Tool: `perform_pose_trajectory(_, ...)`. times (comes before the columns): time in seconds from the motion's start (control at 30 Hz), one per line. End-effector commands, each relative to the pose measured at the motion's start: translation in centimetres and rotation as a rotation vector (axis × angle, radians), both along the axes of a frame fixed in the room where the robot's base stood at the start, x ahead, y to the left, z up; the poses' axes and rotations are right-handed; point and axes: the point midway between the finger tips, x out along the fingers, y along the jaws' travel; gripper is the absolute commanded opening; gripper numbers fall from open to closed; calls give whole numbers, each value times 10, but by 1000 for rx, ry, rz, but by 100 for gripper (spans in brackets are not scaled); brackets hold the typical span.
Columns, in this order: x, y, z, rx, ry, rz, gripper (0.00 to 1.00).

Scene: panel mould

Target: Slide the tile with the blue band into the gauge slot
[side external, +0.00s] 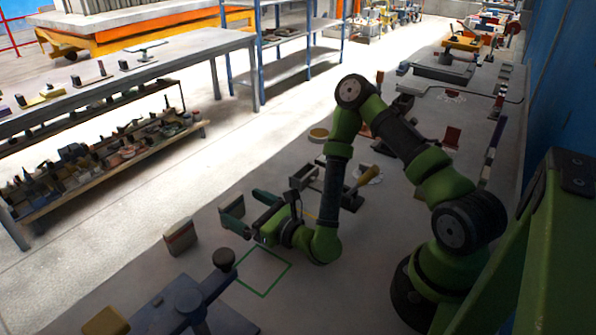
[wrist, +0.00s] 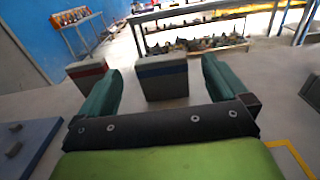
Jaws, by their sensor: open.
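The tile with the blue band (wrist: 163,84) is a grey upright block with a blue stripe near its top. In the wrist view it stands ahead, framed between the two green fingers of my gripper (wrist: 161,68). The fingers are apart, and I cannot tell whether they reach around the tile. In the side view my gripper (side external: 240,206) is low and points left, with a grey block (side external: 231,205), probably this tile, at its fingertips. A dark frame (side external: 325,188) stands behind my gripper. I cannot tell whether it is the gauge slot.
A tile with a red band (side external: 180,238) stands left of my gripper; it also shows in the wrist view (wrist: 86,72), close to the left finger. A green square outline (side external: 263,271) is marked in front. A blue-grey fixture with a knobbed lever (side external: 205,295) is at the front.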

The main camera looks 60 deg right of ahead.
Motion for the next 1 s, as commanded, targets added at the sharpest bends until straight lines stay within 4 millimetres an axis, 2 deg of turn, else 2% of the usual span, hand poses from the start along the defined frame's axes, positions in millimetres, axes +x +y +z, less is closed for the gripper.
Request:
perform_pose_trajectory(0.33, 47, -1, 0, 2, 1, -3, 100)
perform_pose_trajectory(0.67, 54, 0, 0, 1, 2, 1, 100)
perform_pose_trajectory(1.0, 54, 0, 0, 1, 1, 1, 49)
